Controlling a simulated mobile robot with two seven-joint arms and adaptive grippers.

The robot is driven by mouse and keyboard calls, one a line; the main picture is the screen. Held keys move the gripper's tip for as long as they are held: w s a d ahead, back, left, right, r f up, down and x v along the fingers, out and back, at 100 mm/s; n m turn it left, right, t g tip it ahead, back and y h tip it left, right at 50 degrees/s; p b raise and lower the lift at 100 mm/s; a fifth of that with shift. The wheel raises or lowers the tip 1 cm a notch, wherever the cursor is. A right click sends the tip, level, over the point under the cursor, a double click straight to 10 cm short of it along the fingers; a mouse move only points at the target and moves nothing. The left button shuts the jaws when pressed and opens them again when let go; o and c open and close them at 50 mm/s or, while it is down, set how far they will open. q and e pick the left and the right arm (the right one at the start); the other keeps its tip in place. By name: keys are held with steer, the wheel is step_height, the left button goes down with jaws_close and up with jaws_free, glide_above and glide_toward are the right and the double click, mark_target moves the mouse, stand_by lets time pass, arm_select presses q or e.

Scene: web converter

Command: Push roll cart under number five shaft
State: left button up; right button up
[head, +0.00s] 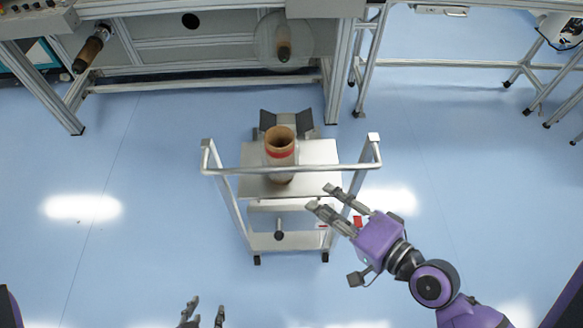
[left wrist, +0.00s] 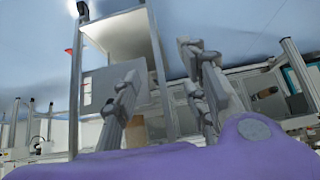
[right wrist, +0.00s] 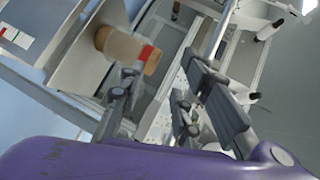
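The roll cart (head: 225,187) stands on the floor in the middle of the head view, a metal frame with a raised handle rail and a flat top. A brown roll (head: 280,152) with a red band stands upright on it and also shows in the right wrist view (right wrist: 122,47). Two shafts stick out of the machine, one at the left (head: 92,48) and one behind the cart (head: 284,45). I cannot read which is number five. My right gripper (head: 320,197) is open beside the cart's near right side. My left gripper (head: 207,306) is open and empty at the bottom edge, apart from the cart.
The machine (head: 190,50) spans the back left on metal legs. A grey wedge-shaped rest (head: 306,123) is behind the cart's top. A framed table (head: 460,62) stands at the back right. Blue floor (head: 130,160) is clear left and right of the cart.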

steer(key=m+y, duration=0.2)
glide_toward(292, 167)
steer(key=w+a+f, duration=0.1)
steer(key=a+f, duration=0.1)
steer(key=w, duration=0.1)
steer(key=w+a, duration=0.1)
steer(key=w+a+p, duration=0.1)
steer(key=shift+w+a+r, duration=0.15)
steer(key=shift+w+r, duration=0.05)
steer(key=shift+r, duration=0.1)
steer(key=x, duration=0.2)
steer(key=shift+w+a+f+p, duration=0.1)
steer(key=shift+w+a+p, duration=0.1)
steer(key=shift+p, duration=0.2)
arm_select(q)
steer(key=shift+w+d+r, duration=0.1)
steer(key=shift+w+r, duration=0.15)
steer(key=shift+r, duration=0.6)
arm_select(e)
steer(key=shift+w+a+f, duration=0.3)
steer(key=shift+w+a, duration=0.05)
steer(key=shift+a, duration=0.1)
arm_select(q)
steer(key=shift+a, duration=0.2)
arm_select(e)
jaws_close()
